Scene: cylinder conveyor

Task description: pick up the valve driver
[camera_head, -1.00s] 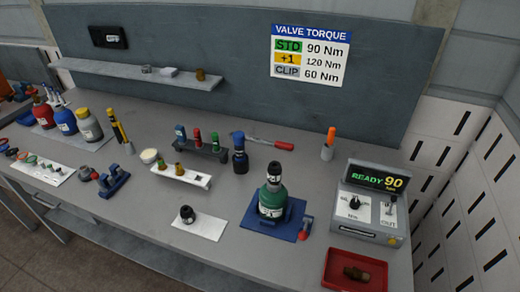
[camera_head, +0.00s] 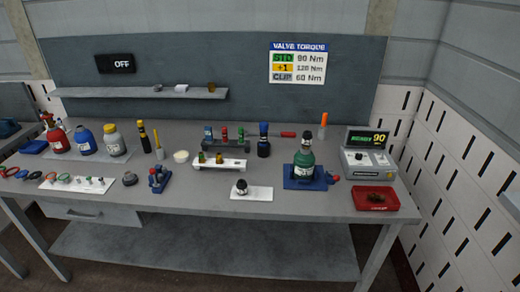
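I cannot tell for sure which thing is the valve driver. One candidate is a dark blue and black upright tool (camera_head: 264,141), standing right of the small rack at the back of the bench. Another is a black and yellow upright tool (camera_head: 143,137) at the back left, beside a thinner yellow one (camera_head: 158,145). A green cylinder (camera_head: 304,166) with a black top stands upright on a blue base (camera_head: 318,184) at the right. My gripper is not in view.
The grey bench (camera_head: 210,197) has clear room along its front middle. A rack with coloured pieces (camera_head: 226,148) and a white tray (camera_head: 233,166) stand mid-bench. A control box (camera_head: 368,168) and red tray (camera_head: 375,208) are at the right, gas bottles (camera_head: 85,140) at the left.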

